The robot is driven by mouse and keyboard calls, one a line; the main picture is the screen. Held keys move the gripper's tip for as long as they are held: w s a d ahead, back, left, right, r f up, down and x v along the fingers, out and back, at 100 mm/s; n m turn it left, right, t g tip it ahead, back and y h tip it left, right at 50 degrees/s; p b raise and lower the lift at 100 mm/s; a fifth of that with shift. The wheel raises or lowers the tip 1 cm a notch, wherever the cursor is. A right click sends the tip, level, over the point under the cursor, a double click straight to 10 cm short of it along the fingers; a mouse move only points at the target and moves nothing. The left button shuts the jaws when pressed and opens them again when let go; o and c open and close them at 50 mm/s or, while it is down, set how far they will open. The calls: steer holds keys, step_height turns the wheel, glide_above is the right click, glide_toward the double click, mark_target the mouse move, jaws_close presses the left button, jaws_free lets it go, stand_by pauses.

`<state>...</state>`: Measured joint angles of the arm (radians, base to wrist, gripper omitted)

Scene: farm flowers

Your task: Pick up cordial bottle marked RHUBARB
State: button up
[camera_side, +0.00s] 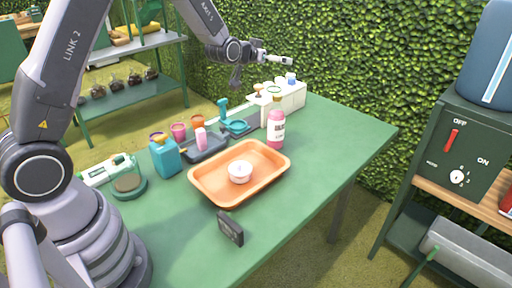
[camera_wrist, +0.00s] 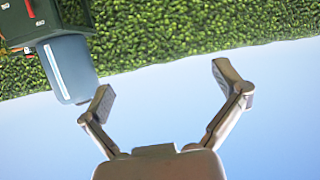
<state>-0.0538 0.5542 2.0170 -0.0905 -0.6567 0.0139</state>
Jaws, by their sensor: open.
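A pink bottle (camera_side: 276,128) with a white label stands upright on the green table, behind the right end of the orange tray; its lettering is too small to read. Whether it is the RHUBARB cordial cannot be told. My gripper (camera_side: 284,61) is raised above the back of the table, well above and apart from the bottle.
An orange tray (camera_side: 204,187) holds a small white cup (camera_side: 240,172). White containers (camera_side: 290,95) stand at the table's back. The table's right part is clear.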

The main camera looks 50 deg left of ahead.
steer(key=w+a+f+t+y, duration=0.15)
steer(key=w+f, duration=0.25)
steer(key=f, duration=0.4)
steer(key=t, duration=0.2)
glide_above(271, 122)
steer(key=shift+n+y, duration=0.3)
steer(key=shift+y, duration=0.15)
step_height(271, 122, down, 9)
steer(key=shift+r, duration=0.1)
step_height(271, 122, down, 6)
steer(key=shift+f, duration=0.15)
steer(key=shift+x, duration=1.15)
steer(key=shift+w, duration=0.4)
steer(key=c, duration=1.2)
steer(key=shift+c, duration=0.6)
steer(key=shift+r, duration=0.2)
